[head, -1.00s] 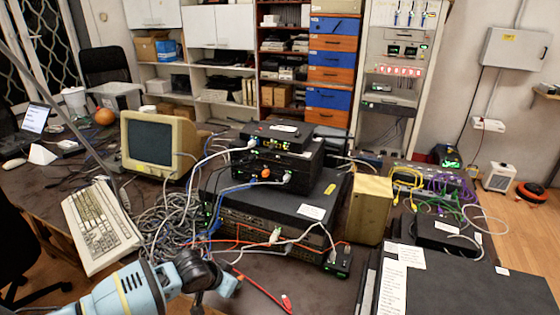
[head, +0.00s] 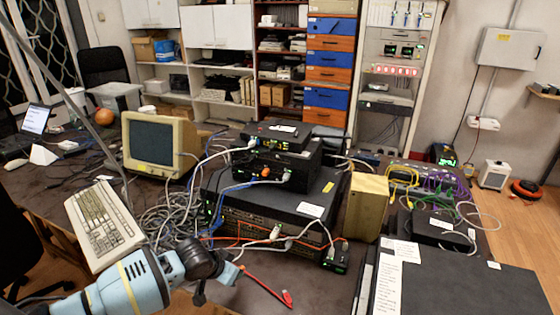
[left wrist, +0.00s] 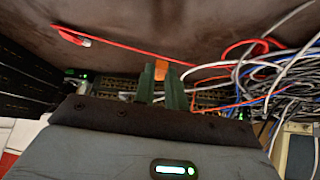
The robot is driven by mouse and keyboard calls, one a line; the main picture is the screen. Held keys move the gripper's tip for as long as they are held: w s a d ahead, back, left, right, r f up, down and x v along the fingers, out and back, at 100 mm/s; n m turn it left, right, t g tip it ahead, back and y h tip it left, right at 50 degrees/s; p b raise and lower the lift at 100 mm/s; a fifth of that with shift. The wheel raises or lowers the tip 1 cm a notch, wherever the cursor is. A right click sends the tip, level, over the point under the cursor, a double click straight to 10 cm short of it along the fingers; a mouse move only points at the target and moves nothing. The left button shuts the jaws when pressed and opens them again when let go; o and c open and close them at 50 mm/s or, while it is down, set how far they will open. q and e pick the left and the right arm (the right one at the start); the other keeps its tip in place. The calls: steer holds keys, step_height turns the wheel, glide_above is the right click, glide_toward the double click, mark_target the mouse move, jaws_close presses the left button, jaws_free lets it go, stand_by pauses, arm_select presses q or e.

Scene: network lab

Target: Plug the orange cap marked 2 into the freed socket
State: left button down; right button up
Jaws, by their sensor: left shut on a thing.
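My left gripper (left wrist: 160,78) shows in the left wrist view with its green fingers shut on the orange cap (left wrist: 160,68). Only part of the cap shows between the fingertips, and its mark cannot be read. Behind the fingers is a row of ports (left wrist: 125,86), partly covered by the fingers. In the head view the left arm (head: 150,278) reaches in front of the stacked devices (head: 262,215), and its fingertips are not clear. Another small orange piece (head: 265,173) sits on the front of the middle device. I cannot make out which socket is free. My right gripper is not seen.
A red cable (head: 262,286) with a loose plug lies on the table before the stack; it also shows in the left wrist view (left wrist: 110,50). A tangle of grey cables (head: 165,215) lies left of the stack. A tan box (head: 367,205) stands to its right.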

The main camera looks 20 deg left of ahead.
arm_select(q)
steer(key=c, duration=2.1)
jaws_free()
jaws_close()
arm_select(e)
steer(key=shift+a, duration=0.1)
